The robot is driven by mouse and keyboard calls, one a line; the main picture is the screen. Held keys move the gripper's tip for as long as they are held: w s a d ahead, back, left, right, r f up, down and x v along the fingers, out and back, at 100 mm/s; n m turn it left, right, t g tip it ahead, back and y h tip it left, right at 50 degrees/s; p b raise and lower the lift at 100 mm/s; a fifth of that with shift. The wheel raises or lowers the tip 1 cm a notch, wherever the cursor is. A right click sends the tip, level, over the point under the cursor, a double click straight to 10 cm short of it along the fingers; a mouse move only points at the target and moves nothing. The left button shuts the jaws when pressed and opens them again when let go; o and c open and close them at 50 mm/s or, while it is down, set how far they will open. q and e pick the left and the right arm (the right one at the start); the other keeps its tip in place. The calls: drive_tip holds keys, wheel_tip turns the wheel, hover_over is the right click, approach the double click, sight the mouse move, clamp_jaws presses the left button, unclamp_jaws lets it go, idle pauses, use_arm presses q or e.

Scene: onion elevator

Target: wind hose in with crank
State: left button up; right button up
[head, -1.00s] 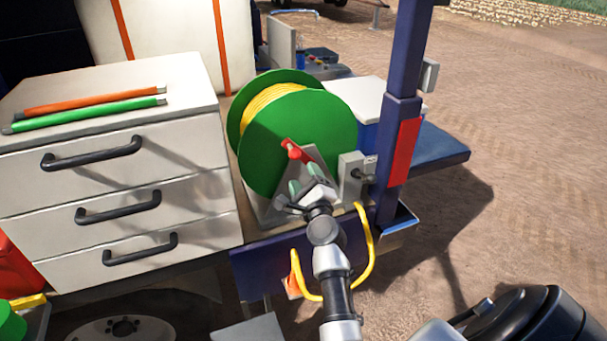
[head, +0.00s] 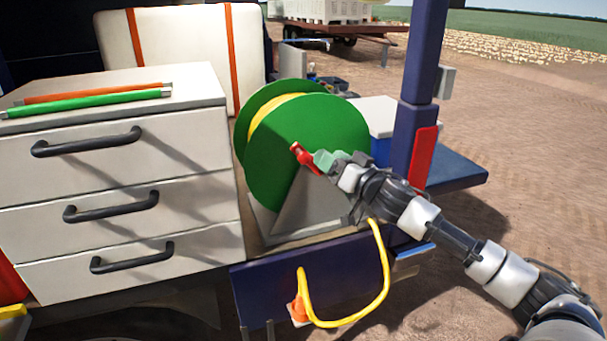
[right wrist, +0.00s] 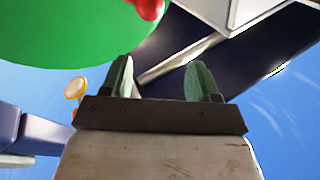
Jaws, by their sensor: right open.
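The green reel (head: 290,165) stands on a grey bracket (head: 310,212), with yellow hose (head: 268,120) wound between its discs. The red crank (head: 305,158) is on its front face; in the right wrist view its red knob (right wrist: 150,9) shows at the top edge, beyond my fingertips. The loose hose (head: 385,275) hangs in a loop below, its orange end (head: 299,309) at the blue panel. My right gripper (head: 325,160) is open, just right of the crank; whether it touches is unclear. Its green fingers (right wrist: 158,77) have nothing between them. My left gripper is not in view.
A white drawer cabinet (head: 110,200) with an orange and a green rod on top stands left of the reel. A blue post (head: 422,75) with a red plate (head: 424,158) stands to the right, close behind my right arm. Open dirt lies beyond.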

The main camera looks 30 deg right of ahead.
sight(304, 158)
drive_tip(key=w+f+n+p, duration=0.1)
drive_tip(key=w+n, duration=0.1)
drive_tip(key=w+a+f+n+g+p, duration=0.1)
drive_tip(key=w+p, duration=0.1)
drive_tip(key=w, duration=0.1)
drive_tip(key=w+n+g+y+p, duration=0.1)
drive_tip(key=w+n+p, duration=0.1)
drive_tip(key=w, duration=0.1)
drive_tip(key=shift+w+a+f+n, duration=0.2)
drive_tip(key=shift+w+f+n, duration=0.1)
drive_tip(key=shift+f, duration=0.1)
drive_tip(key=shift+w+a, duration=0.1)
drive_tip(key=shift+w, duration=0.15)
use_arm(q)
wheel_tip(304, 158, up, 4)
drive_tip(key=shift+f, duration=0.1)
use_arm(e)
drive_tip(key=shift+f, duration=0.1)
drive_tip(key=shift+c, duration=0.2)
